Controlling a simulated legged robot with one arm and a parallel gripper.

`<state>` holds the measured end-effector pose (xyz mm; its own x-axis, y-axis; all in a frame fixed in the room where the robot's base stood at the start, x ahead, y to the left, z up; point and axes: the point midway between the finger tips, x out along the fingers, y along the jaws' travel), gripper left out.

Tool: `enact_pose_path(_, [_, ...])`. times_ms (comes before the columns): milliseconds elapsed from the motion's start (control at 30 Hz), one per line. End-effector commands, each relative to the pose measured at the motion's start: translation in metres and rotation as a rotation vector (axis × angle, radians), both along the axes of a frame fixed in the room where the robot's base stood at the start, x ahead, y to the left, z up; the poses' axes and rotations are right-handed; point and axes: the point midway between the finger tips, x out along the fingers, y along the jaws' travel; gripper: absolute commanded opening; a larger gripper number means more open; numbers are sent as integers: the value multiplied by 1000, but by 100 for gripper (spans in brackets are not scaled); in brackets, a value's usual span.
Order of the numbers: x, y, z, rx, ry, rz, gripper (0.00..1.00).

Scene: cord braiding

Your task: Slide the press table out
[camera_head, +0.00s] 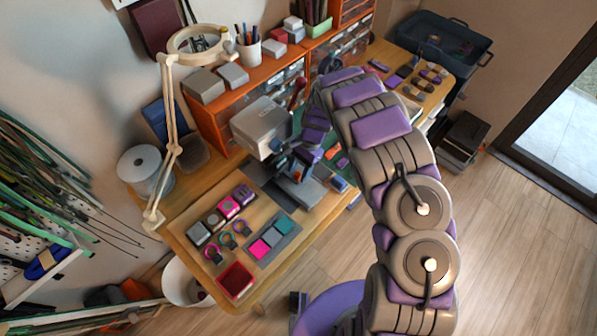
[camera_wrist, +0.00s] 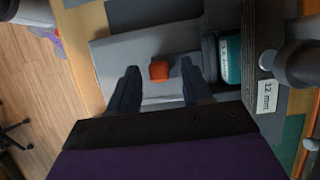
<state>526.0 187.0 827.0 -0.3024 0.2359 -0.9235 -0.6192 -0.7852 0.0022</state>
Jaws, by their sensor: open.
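The press (camera_head: 262,128) stands on the wooden workbench in the head view, with a grey boxy head and a flat grey base (camera_head: 296,194). In the wrist view a light grey plate (camera_wrist: 108,58), which looks like the press table, lies below my gripper. A small orange block (camera_wrist: 159,71) shows at this plate; I cannot tell whether it is fixed to it. My gripper (camera_wrist: 157,73) is open, with one dark finger on each side of the orange block. No contact is visible. In the head view my arm partly hides the fingers and press.
A teal part (camera_wrist: 230,60) and a block labelled 12 mm (camera_wrist: 268,97) stand close to the right finger. A tray with pink and teal squares (camera_head: 272,238) and a red tray (camera_head: 235,281) lie nearer the bench front. Floor (camera_head: 505,235) is clear at right.

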Motion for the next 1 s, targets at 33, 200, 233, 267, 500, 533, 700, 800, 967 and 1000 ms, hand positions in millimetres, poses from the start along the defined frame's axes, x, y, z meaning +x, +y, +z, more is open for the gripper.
enact_pose_path(33, [-1, 1, -4, 1, 1, 0, 49])
enact_pose_path(200, [-2, 2, -7, 1, 1, 0, 49])
enact_pose_path(233, [-2, 2, -7, 0, 0, 0, 49])
enact_pose_path(267, [-2, 2, -7, 0, 0, 1, 49])
enact_pose_path(500, [-2, 2, -6, 0, 0, 1, 38])
enact_pose_path(533, [-2, 2, -6, 0, 0, 1, 36])
enact_pose_path(700, [-2, 2, -6, 1, -1, 1, 19])
enact_pose_path(800, [-2, 2, -6, 0, -2, 1, 10])
enact_pose_path(967, [-2, 2, -6, 0, -2, 1, 0])
enact_pose_path(1000, [-1, 2, -6, 0, -2, 1, 0])
